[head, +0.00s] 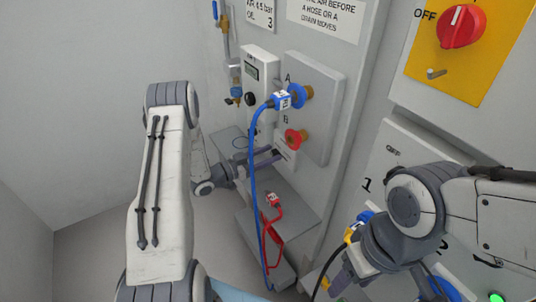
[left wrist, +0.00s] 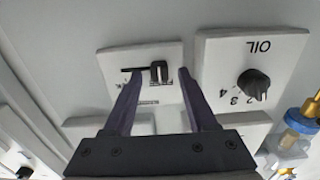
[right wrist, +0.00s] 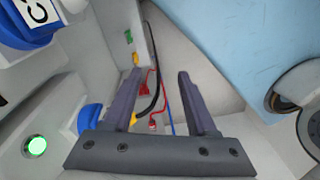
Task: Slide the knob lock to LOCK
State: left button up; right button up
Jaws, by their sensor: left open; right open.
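In the left wrist view a white plate (left wrist: 112,62) carries a horizontal slot with a black slider (left wrist: 158,71) at its right end. Small lettering lies below the slot and is too small to read in full. My left gripper (left wrist: 159,76) is open and empty. Its two fingers reach toward the plate, with the slider seen between their tips; I cannot tell whether they touch. In the head view the left gripper (head: 277,156) is at the small plate below port B. My right gripper (right wrist: 159,74) is open and empty, low by the cabinet.
Right of the lock plate is an OIL dial (left wrist: 254,85). In the head view a blue hose (head: 252,180) hangs from port A, close to my left gripper. A red hose end (head: 272,200) lies below. A red OFF switch (head: 461,26) sits upper right.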

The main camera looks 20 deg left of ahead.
pick_arm(q)
grip_shut()
dwell(1.4)
